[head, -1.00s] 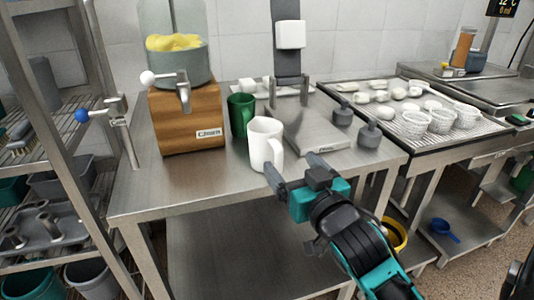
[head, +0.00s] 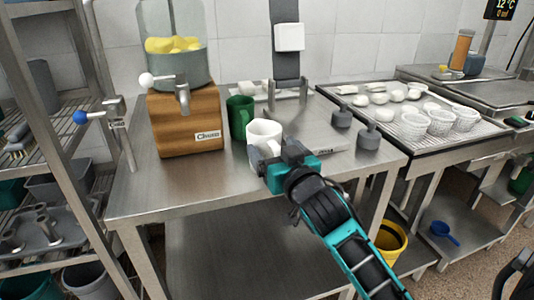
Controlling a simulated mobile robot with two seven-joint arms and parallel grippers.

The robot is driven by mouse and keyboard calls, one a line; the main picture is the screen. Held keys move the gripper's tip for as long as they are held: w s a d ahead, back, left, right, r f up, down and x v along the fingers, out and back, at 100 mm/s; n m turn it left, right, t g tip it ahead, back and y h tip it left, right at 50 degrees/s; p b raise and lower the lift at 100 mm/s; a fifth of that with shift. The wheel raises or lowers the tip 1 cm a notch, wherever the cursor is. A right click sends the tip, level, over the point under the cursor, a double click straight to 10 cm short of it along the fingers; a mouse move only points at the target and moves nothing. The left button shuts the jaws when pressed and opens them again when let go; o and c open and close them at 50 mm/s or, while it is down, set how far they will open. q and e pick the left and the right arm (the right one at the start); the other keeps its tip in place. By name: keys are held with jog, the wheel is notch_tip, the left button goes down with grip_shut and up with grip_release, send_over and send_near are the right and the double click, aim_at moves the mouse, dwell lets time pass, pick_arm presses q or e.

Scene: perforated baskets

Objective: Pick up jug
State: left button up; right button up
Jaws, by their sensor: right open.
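A white jug (head: 262,131) stands upright on the steel table (head: 185,188) in the head view. A green jug (head: 239,112) stands just behind it to the left. My right gripper (head: 275,152) is open at the near side of the white jug. One finger overlaps the jug's lower front and the other is by its right side. The gripper hides the jug's lower part and most of its handle, so I cannot tell whether they touch. My left gripper is not in view.
A wooden-based dispenser (head: 188,125) with yellow contents stands left of the jugs. A flat scale-like plate (head: 312,130) and two grey weights (head: 368,137) are to the right. The table's front left is clear.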

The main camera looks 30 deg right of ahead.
jog(key=shift+c, duration=0.4)
grip_shut()
dwell(0.4)
